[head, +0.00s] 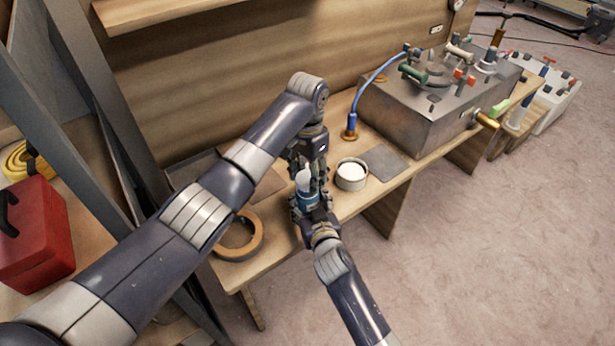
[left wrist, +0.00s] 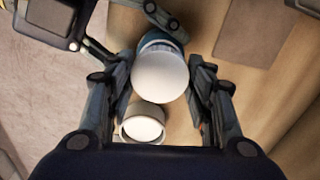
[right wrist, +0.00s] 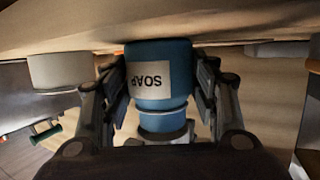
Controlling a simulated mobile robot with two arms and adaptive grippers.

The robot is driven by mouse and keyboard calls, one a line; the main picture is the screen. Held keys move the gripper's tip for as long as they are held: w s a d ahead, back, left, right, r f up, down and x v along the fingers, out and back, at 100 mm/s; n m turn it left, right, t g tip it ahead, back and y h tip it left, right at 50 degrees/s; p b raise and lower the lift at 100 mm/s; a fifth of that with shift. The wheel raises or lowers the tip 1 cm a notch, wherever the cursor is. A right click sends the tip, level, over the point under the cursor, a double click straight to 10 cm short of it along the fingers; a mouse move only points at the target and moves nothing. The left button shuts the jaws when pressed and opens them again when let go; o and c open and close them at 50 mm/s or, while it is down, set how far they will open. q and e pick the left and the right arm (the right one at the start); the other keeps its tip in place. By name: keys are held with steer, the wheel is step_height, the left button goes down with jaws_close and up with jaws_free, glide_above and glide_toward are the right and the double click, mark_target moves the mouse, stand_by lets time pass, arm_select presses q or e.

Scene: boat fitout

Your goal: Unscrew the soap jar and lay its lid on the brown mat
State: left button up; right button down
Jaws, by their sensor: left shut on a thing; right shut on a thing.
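The blue soap jar (head: 309,201) stands upright near the front edge of the wooden bench. Its SOAP label (right wrist: 148,83) appears upside down in the right wrist view. My right gripper (head: 312,208) is shut around the jar's body from the front. The white lid (left wrist: 160,77) is at the jar's top, and my left gripper (left wrist: 162,85) points down from above with its fingers shut on the lid. I cannot tell whether the lid is loose on its thread. The brown mat (head: 268,184) lies flat to the left, partly hidden by my left arm; it also shows in the left wrist view (left wrist: 252,30).
A round tub with a white top (head: 351,175) stands just right of the jar. A grey mat (head: 385,162) lies beyond it. A tape ring (head: 256,244) lies at the bench's left front. A blue cable (head: 352,122) and metal valve box (head: 425,115) are further right.

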mark_target(307, 178)
steer(key=shift+f, duration=0.1)
arm_select(q)
steer(key=shift+r, duration=2.05)
arm_select(e)
steer(key=c, duration=0.5)
jaws_free()
